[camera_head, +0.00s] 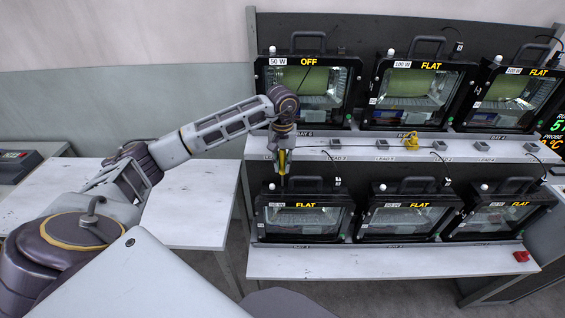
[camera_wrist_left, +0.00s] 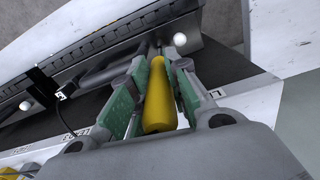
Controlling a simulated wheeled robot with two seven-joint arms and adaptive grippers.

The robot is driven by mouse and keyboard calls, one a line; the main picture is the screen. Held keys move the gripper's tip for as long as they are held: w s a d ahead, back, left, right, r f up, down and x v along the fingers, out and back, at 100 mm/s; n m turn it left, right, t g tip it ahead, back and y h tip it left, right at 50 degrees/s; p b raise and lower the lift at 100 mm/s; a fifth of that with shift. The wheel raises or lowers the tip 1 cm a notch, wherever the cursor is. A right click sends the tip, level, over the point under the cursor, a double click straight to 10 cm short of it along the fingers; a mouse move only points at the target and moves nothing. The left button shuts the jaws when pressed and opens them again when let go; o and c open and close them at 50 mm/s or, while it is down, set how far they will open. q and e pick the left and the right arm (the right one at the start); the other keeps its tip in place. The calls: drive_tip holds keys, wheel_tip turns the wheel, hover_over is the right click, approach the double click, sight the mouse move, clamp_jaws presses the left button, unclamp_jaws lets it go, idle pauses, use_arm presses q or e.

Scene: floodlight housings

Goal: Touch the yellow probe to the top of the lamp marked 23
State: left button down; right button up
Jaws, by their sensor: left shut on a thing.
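My left gripper (camera_head: 283,140) is shut on the yellow probe (camera_head: 283,162), which points down in front of the upper shelf edge, above the lower left lamp (camera_head: 303,222). In the left wrist view the probe (camera_wrist_left: 158,100) lies between the green-padded fingers of the gripper (camera_wrist_left: 158,85). A white knob (camera_wrist_left: 180,39) of a dark housing shows past its tip; contact cannot be told. The lower middle lamp (camera_head: 407,217) and lower right lamp (camera_head: 497,218) stand beside it. Small number tags hang by the lamps, but I cannot read which is 23. My right gripper is not in view.
The upper shelf (camera_head: 330,147) carries several lamps, the left one (camera_head: 308,88) lit OFF, others FLAT, and a yellow object (camera_head: 411,141). A red button (camera_head: 521,256) sits on the lower shelf edge (camera_head: 385,262). A white table (camera_head: 190,205) stands left.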

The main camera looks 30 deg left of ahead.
use_arm(q)
drive_tip(key=shift+f, duration=0.3)
idle(0.5)
drive_tip(key=shift+f+b, duration=0.1)
drive_tip(key=shift+b, duration=0.3)
idle(1.0)
drive_tip(key=shift+s, duration=0.1)
idle(0.9)
drive_tip(key=shift+r+p, duration=0.4)
drive_tip(key=shift+r, duration=0.55)
drive_tip(key=shift+r+p, duration=1.15)
drive_tip(key=shift+r, duration=1.45)
drive_tip(key=shift+f, duration=0.1)
